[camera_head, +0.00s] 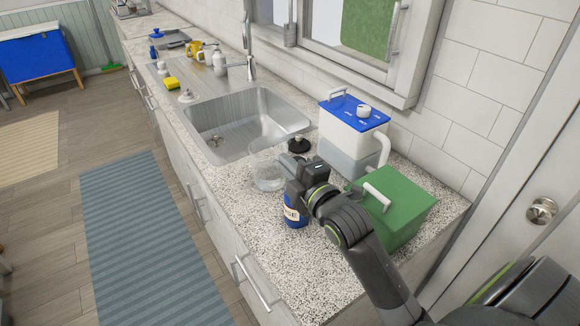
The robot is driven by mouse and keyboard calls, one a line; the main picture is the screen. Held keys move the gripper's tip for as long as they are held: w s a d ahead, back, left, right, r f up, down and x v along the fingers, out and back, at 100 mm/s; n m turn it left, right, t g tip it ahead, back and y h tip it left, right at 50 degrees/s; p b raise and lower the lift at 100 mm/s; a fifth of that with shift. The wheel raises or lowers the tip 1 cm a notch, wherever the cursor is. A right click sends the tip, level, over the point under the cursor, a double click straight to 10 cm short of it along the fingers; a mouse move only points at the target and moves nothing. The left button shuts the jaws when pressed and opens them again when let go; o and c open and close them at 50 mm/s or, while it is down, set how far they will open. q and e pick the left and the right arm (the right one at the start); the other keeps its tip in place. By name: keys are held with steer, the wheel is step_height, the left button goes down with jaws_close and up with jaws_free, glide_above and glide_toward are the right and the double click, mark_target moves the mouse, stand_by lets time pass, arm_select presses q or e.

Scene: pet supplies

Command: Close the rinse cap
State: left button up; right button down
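A blue bottle (294,213) with a cream label, on which the letters "SE" show, stands upright on the speckled counter near its front edge. My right gripper (291,168) is over the top of this bottle and hides it. The rinse cap is not visible, so I cannot tell whether it is open or closed. I cannot tell whether the fingers are open or shut, or whether they touch the bottle. My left gripper is not in view.
A clear container (266,172) stands close left of the bottle, with a small black object (298,144) behind. A white tank with a blue lid (352,112) and a green box (405,195) stand right. The sink (225,120) is farther left. Counter in front is clear.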

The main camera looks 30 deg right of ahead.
steer(key=shift+a+f+n+b, duration=0.1)
steer(key=shift+f+n+b, duration=0.35)
steer(key=shift+n, duration=0.55)
steer(key=c, duration=1.6)
jaws_free()
steer(key=shift+s, duration=0.35)
steer(key=shift+s+d+p, duration=0.2)
steer(key=shift+s+p, duration=0.5)
steer(key=shift+s, duration=2.1)
steer(key=shift+s+d+p, duration=0.2)
steer(key=shift+s+p, duration=0.45)
steer(key=shift+s, duration=2.1)
steer(key=shift+s+d+p, duration=0.2)
steer(key=shift+s+p, duration=0.5)
steer(key=shift+s, duration=2.1)
